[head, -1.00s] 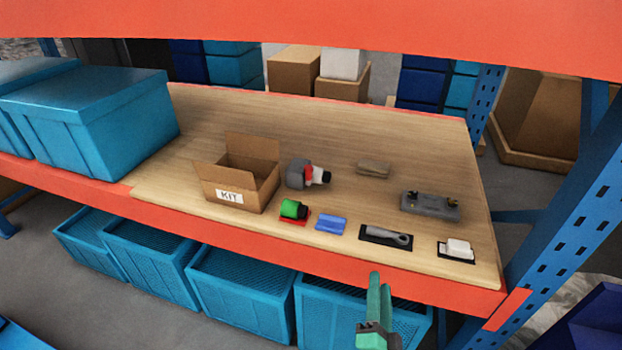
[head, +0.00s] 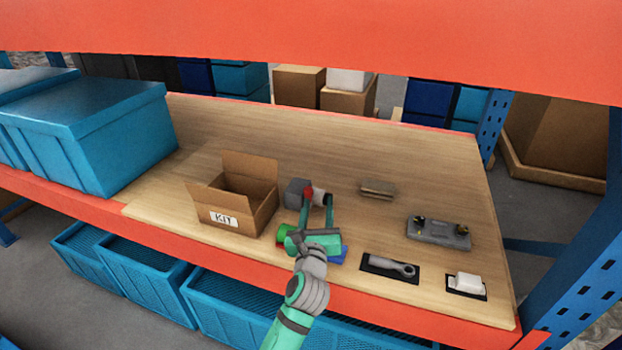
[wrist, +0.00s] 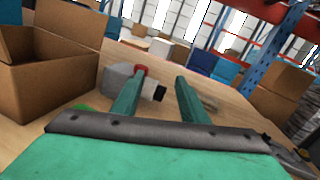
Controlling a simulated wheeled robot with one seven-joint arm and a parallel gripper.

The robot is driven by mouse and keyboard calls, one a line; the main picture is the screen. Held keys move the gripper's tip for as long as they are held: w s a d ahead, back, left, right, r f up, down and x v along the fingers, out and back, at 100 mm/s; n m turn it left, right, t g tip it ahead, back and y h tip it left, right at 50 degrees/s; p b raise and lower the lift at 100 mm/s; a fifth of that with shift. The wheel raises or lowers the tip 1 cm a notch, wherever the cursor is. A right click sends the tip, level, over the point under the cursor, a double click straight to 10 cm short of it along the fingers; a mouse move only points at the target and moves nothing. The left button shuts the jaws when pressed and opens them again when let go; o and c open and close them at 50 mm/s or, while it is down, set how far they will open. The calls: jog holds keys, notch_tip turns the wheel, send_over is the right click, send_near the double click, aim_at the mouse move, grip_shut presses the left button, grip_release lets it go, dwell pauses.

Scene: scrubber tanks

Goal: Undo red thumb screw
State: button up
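A grey fitting (head: 297,192) stands on the wooden shelf, right of the cardboard box, with the red thumb screw (head: 308,190) on it. In the wrist view, the grey body (wrist: 117,78) shows behind my left finger. The red screw (wrist: 140,69) peeks out at that fingertip, and a black end (wrist: 160,92) shows between the fingers. My green gripper (head: 317,203) is open and empty, its fingers pointing towards the fitting. It also shows in the wrist view (wrist: 160,84). I cannot tell whether a finger touches the screw, which is partly hidden.
The KIT box (head: 232,200) stands close on the left. A green part (head: 283,233) and a blue block (head: 344,252) are partly hidden by my gripper. The shelf behind is clear.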

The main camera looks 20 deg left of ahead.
aim_at(308, 192)
jog(key=a, duration=0.1)
jog(key=a+m, duration=0.1)
jog(key=a, duration=0.1)
jog(key=shift+w+a+f+m+g+y, duration=0.25)
jog(key=shift+w+m+g+y, duration=0.05)
jog(key=x, duration=1)
jog(key=shift+w, duration=0.3)
grip_shut()
